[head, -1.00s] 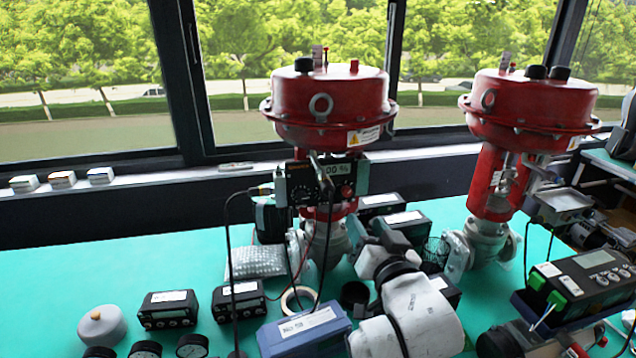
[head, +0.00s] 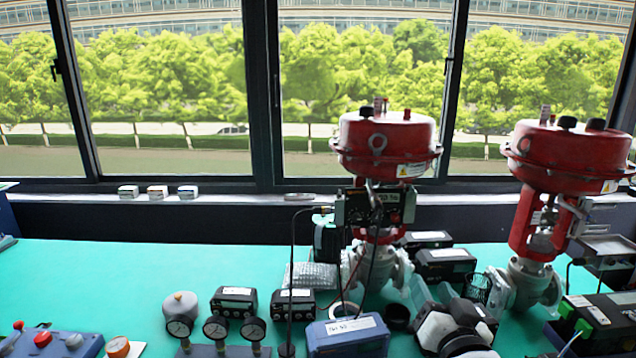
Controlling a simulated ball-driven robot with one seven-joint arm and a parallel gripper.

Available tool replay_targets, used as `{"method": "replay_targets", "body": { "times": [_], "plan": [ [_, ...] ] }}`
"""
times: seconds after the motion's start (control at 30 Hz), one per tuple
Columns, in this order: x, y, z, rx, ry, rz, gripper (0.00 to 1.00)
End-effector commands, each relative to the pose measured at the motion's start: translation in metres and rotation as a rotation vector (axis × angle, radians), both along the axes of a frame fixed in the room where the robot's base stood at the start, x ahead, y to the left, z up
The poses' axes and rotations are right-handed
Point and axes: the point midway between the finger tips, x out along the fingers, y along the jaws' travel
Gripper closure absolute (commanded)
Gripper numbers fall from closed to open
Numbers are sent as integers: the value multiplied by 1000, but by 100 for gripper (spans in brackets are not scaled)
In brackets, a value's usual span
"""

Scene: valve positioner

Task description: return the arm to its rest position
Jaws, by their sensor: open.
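My arm, white with dark joints, enters at the bottom right of the head view. My gripper (head: 448,296) is a small dark shape beyond the white wrist, low over the bench in front of the red valves. It is open, with nothing seen in it; its fingers are hard to make out against the dark boxes. The left red valve actuator (head: 388,145) stands upright behind it, with a positioner (head: 375,207) on its front. My gripper looks apart from the positioner.
A second red valve (head: 565,160) stands at the right. Black boxes (head: 445,262), a blue-grey box (head: 345,335) and gauges (head: 215,328) crowd the front. A control box (head: 50,343) sits at lower left. The green bench (head: 110,275) is clear at left.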

Motion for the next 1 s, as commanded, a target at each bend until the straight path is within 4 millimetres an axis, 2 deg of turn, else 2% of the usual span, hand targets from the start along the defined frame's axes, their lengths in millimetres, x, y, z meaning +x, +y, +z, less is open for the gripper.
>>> {"method": "replay_targets", "body": {
  "times": [0.07, 0.37, 0.57, 0.67, 0.77, 0.87, 0.97, 1.0],
  "plan": [
    [0, 0, 0, 0, 0, 0, 51],
    [-17, -16, -41, -43, 130, -20, 51],
    [-39, -32, -82, -83, 267, -34, 51],
    [-57, -41, -109, -110, 358, -40, 51],
    [-81, -51, -141, -139, 475, -41, 51],
    [-119, -64, -180, -176, 630, -35, 51],
    [-171, -76, -222, -212, 820, -14, 51],
    [-194, -78, -237, -224, 898, 1, 51]
  ]
}}
